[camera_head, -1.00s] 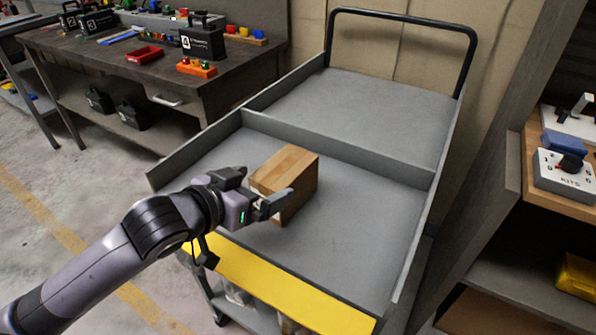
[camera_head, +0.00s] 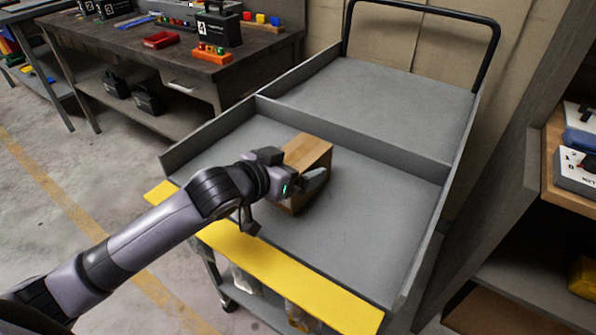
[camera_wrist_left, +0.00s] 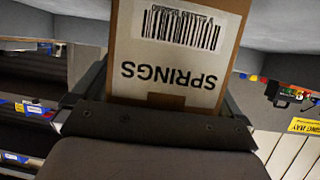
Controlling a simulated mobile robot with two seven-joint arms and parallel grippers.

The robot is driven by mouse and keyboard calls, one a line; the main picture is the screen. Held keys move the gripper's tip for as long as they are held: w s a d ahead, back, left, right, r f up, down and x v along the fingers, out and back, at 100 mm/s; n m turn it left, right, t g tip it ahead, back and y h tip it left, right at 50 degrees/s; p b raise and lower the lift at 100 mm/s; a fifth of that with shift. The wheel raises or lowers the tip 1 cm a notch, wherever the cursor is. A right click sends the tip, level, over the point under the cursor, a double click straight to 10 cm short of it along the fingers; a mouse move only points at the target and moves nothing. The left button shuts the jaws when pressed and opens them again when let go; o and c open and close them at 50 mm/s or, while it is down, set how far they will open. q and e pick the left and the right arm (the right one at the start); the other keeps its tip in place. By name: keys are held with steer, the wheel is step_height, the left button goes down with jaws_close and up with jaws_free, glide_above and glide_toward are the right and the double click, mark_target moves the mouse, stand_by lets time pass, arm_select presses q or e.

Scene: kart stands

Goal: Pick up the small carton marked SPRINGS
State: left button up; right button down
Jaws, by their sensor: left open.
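The small carton (camera_head: 312,152) is a brown box standing on the grey cart's front compartment. In the left wrist view, the carton (camera_wrist_left: 178,50) shows a white label with a barcode and the word SPRINGS, upside down, close in front of the camera. My left gripper (camera_head: 303,182) is open at the carton's near side, covering part of it in the head view. In the wrist view the jaws lie on both sides of the carton's near end; whether they touch it is not clear. My right gripper is not in view.
The cart (camera_head: 375,215) has low side walls, a divider, a yellow front edge (camera_head: 290,275) and a black handle at the back. Its tray is otherwise bare. A workbench (camera_head: 150,60) with bins and black cases stands at left, a shelf (camera_head: 575,190) at right.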

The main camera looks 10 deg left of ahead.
arm_select(q)
steer(key=c, duration=1.2)
steer(key=shift+r, duration=0.1)
steer(key=shift+c, duration=0.2)
